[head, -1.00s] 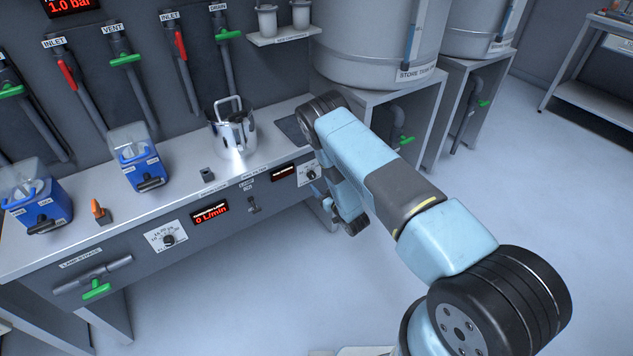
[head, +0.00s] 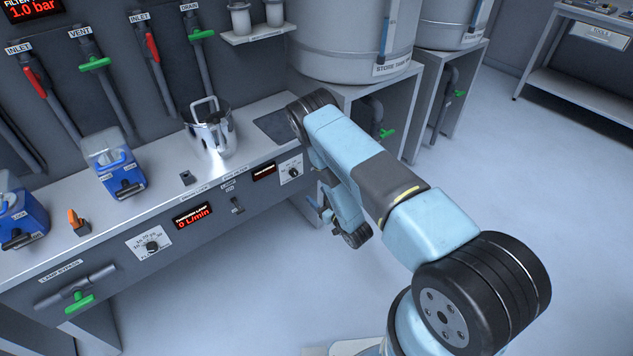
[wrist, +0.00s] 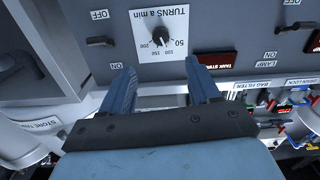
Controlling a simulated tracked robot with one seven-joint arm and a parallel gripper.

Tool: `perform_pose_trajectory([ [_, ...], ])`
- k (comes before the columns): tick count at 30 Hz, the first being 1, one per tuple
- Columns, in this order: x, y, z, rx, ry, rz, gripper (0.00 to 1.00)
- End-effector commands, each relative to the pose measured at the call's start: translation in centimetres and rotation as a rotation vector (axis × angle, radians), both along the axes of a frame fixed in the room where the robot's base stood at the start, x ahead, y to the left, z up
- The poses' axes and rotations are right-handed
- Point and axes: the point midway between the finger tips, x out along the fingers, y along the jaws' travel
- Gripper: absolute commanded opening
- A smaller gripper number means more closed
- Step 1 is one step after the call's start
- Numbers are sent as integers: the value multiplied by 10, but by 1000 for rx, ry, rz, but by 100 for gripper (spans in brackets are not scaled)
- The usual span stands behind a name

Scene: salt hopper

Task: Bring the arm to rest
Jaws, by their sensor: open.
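My blue and black arm (head: 358,160) reaches from the lower right towards the bench front, bent down at its far joint. My gripper (wrist: 160,86) is open and empty, with its two blue fingers wide apart. In the wrist view the fingers point at the bench's front panel, around a white dial plate (wrist: 160,45) with a black knob, marked "TURNS a min". I cannot tell the exact gap between fingertips and panel. In the head view my gripper is small and partly hidden beside the lower arm.
The bench (head: 160,200) carries a shiny metal jug (head: 209,135), a blue-and-white box (head: 115,168) and an orange-handled part (head: 77,222). A lamp bypass handle (head: 80,300) juts from its front. A store tank (head: 345,50) stands behind my arm. The floor (head: 560,200) to the right is clear.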

Motion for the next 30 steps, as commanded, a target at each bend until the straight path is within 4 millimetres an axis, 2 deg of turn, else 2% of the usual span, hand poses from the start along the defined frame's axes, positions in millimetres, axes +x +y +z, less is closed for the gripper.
perform_pose_trajectory([
  [7,4,0,4,-2,2,-4,62],
  [11,21,1,20,-15,13,-29,62],
  [21,85,-5,102,-73,95,-147,62],
  [30,121,-20,182,-110,181,-243,62],
])
